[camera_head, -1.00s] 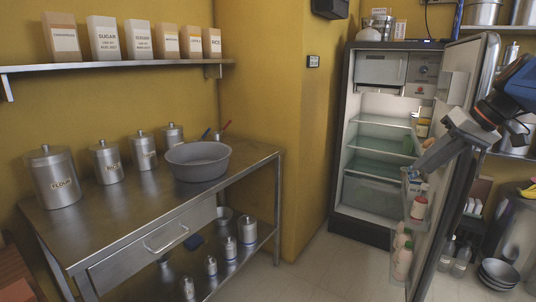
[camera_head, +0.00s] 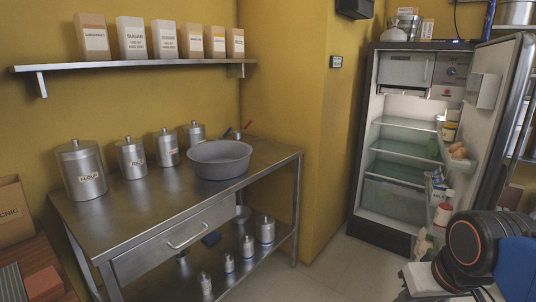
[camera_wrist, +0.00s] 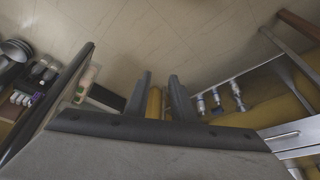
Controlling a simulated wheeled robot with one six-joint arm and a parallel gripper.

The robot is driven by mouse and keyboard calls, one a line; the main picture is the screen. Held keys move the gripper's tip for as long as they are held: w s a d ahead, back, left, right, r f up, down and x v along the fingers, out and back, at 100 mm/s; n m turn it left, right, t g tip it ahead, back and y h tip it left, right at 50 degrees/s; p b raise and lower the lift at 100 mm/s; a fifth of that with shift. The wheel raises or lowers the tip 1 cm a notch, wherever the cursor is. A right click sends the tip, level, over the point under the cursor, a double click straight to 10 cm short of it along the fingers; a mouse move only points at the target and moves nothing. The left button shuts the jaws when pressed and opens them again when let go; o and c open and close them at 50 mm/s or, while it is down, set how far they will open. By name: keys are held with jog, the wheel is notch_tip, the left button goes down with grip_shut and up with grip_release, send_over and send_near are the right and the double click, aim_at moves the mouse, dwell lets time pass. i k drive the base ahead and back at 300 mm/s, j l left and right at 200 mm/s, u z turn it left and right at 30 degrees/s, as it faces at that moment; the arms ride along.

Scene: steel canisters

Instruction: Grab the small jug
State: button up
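I cannot pick out a small jug for certain. Several small steel vessels with labels stand in a row on the table's lower shelf, among them one at the back (camera_head: 267,230) and one nearer the front (camera_head: 228,264). Some also show in the wrist view (camera_wrist: 217,101), to the right of my gripper and well apart from it. My gripper (camera_wrist: 160,77) has its two fingers apart with nothing between them, above the floor. In the head view my arm is at the lower right, and its fingertips are not clear there.
A steel table (camera_head: 140,225) carries large canisters and a grey basin (camera_head: 220,160). The fridge (camera_head: 395,150) stands at the right with its door (camera_head: 505,110) open; the door's edge also shows left of my gripper in the wrist view. Tiled floor (camera_head: 330,270) between them is clear.

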aim_at(433, 152)
jog(key=i+l, duration=0.15)
jog(key=l, duration=0.35)
jog(key=i+l, duration=0.1)
jog(key=l, duration=0.4)
jog(key=i+l+u, duration=0.1)
jog(key=l, duration=0.4)
jog(key=i+l, duration=0.2)
jog(key=l, duration=0.35)
jog(key=i+l+u, duration=0.1)
jog(key=l, duration=1.65)
jog(key=j+z, duration=0.25)
jog(key=j, duration=0.45)
jog(key=j+z, duration=0.25)
jog(key=j, duration=0.45)
jog(key=k+j+z, duration=0.2)
jog(key=j, duration=0.5)
jog(key=i+j+z, duration=0.2)
jog(key=j+z, duration=0.2)
jog(key=j, duration=0.6)
jog(key=j+z, duration=0.35)
jog(key=j, duration=0.65)
jog(key=i, duration=0.05)
